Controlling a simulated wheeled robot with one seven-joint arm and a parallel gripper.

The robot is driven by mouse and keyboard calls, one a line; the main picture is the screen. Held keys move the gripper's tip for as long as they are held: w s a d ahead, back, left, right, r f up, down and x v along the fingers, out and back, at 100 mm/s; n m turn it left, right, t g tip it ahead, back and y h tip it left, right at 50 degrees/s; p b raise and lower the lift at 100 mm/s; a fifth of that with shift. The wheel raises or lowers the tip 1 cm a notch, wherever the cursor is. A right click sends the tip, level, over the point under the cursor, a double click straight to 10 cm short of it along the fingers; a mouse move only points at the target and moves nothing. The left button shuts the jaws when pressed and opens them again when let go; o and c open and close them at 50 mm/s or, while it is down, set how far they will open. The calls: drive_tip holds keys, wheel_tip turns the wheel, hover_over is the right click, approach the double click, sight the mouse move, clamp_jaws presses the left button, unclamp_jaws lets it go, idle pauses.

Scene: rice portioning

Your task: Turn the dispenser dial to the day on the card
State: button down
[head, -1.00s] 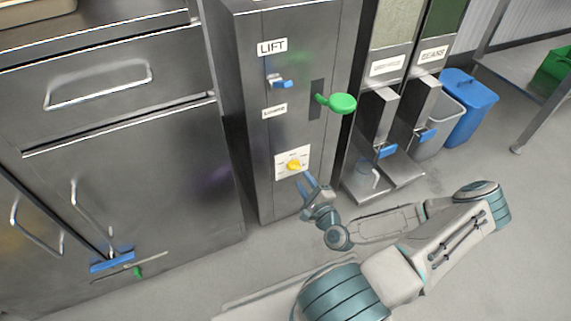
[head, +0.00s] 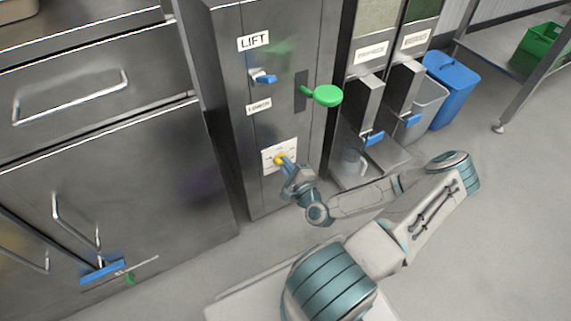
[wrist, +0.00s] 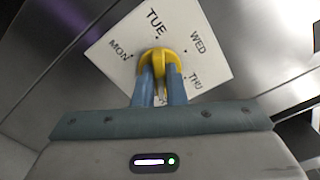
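The yellow dispenser dial (head: 280,160) sits on a white day plate (head: 268,168) low on the steel dispenser front. In the wrist view the dial (wrist: 159,60) is in the middle of the plate (wrist: 205,55), with MON, TUE, WED and THU readable around it. Which day the dial points to is not clear. My gripper (wrist: 160,76) has its two blue fingers on either side of the dial's lower part, close together with yellow between them. In the head view my gripper (head: 286,165) is at the dial and partly covers the plate. I see no separate day card that I can read.
Above the dial are a blue lever (head: 263,77) under a LIFT label (head: 254,41) and a green paddle handle (head: 327,95). Other dispensers with blue levers (head: 373,138) stand to the right, beside a blue bin (head: 450,85). Steel drawers (head: 75,105) are left.

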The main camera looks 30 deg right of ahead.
drive_tip(key=shift+n, duration=0.4)
drive_tip(key=n+p, duration=0.3)
drive_tip(key=n, duration=2)
drive_tip(key=shift+r, duration=0.2)
idle(0.3)
drive_tip(key=c, duration=1.5)
unclamp_jaws()
